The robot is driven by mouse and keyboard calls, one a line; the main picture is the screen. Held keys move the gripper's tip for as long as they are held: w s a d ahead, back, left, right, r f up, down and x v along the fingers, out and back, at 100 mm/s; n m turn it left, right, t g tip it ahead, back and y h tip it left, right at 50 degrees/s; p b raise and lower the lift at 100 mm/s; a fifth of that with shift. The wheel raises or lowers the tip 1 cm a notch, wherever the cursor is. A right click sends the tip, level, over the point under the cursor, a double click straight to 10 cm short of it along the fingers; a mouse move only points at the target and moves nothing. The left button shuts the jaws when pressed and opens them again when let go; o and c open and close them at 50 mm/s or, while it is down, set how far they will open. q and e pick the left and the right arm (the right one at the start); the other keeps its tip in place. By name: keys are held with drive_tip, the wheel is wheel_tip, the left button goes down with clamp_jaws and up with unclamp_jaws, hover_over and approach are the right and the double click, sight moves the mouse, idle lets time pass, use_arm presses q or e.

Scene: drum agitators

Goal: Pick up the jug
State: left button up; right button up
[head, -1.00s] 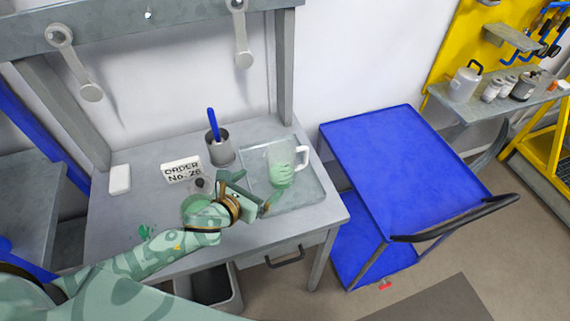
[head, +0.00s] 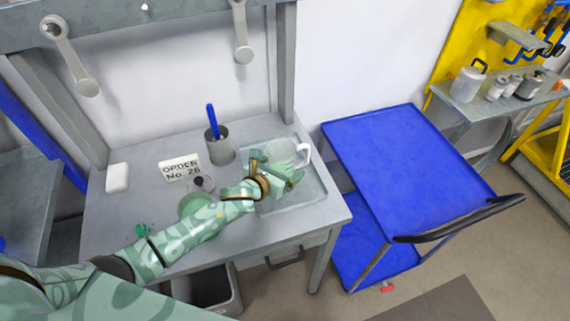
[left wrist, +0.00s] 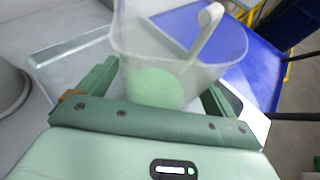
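The jug (head: 284,150) is clear with a white handle and stands on the tray (head: 308,195) on the grey table. In the left wrist view the jug (left wrist: 165,50) shows pale green contents low inside it, and its handle points up and right. My left gripper (head: 277,172) is at the jug in the head view and partly covers its lower body. In the left wrist view the fingers of my left gripper (left wrist: 160,88) are spread, one on each side of the jug. I cannot tell whether they touch it. My right gripper is not in view.
A blue cart (head: 400,165) stands to the right.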

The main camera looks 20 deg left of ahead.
use_arm(q)
drive_tip(key=c, duration=0.9)
drive_tip(key=shift+c, duration=0.2)
drive_tip(key=shift+r, duration=0.15)
